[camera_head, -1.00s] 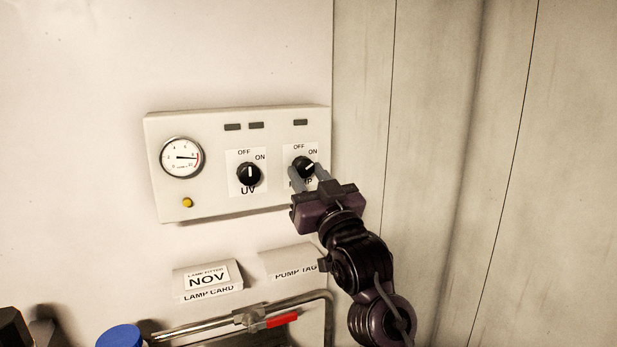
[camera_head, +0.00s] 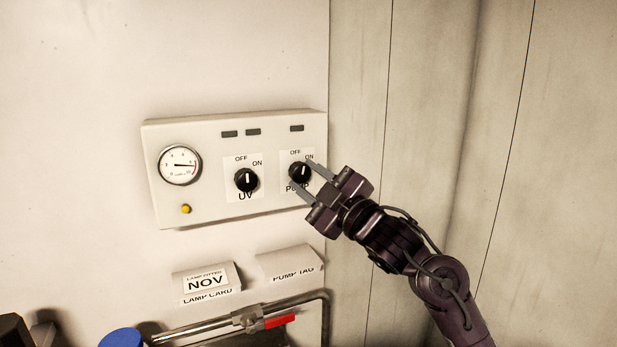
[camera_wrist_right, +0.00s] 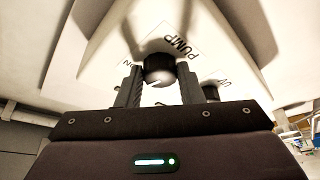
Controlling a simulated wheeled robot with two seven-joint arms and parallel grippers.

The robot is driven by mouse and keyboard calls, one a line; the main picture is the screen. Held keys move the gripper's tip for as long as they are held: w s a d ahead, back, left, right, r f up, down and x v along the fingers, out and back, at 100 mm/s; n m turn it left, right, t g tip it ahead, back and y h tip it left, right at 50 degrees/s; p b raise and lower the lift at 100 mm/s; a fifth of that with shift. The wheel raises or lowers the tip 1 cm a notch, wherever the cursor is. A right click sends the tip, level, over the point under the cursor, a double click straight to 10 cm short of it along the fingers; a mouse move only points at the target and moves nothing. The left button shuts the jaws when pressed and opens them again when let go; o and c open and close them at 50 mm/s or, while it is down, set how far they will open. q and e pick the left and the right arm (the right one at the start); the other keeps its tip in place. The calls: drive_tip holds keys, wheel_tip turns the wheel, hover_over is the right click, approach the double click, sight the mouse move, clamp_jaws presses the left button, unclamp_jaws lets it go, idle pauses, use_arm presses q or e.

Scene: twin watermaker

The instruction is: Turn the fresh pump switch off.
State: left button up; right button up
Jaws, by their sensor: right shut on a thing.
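The pump switch (camera_head: 299,173) is a black round knob with a white pointer mark, at the right of the white panel (camera_head: 213,208) above a PUMP label. Its mark looks close to upright, towards OFF. My right gripper (camera_head: 303,177) is shut on this knob, one finger at its upper right and one below it. In the right wrist view the knob (camera_wrist_right: 159,69) sits between the two fingers of the gripper (camera_wrist_right: 160,78). The gripper is rolled over to the right. My left gripper is not in view.
The UV knob (camera_head: 246,180) is left of the pump switch, its mark upright. A gauge (camera_head: 180,165), a yellow button (camera_head: 186,209) and dark indicators (camera_head: 253,132) are on the panel. Below are a lamp card (camera_head: 207,283), a pump tag (camera_head: 290,264) and a red-handled valve (camera_head: 279,321).

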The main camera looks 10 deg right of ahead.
drive_tip(key=shift+r+n+g+y, duration=0.1)
drive_tip(key=shift+n+g+y, duration=0.35)
drive_tip(key=shift+n, duration=0.95)
drive_tip(key=o, duration=1)
drive_tip(key=b+v, duration=0.2)
drive_tip(key=v, duration=0.6)
drive_tip(key=shift+r+b, duration=0.2)
drive_tip(key=shift+b, duration=0.1)
drive_tip(key=shift+w, duration=0.1)
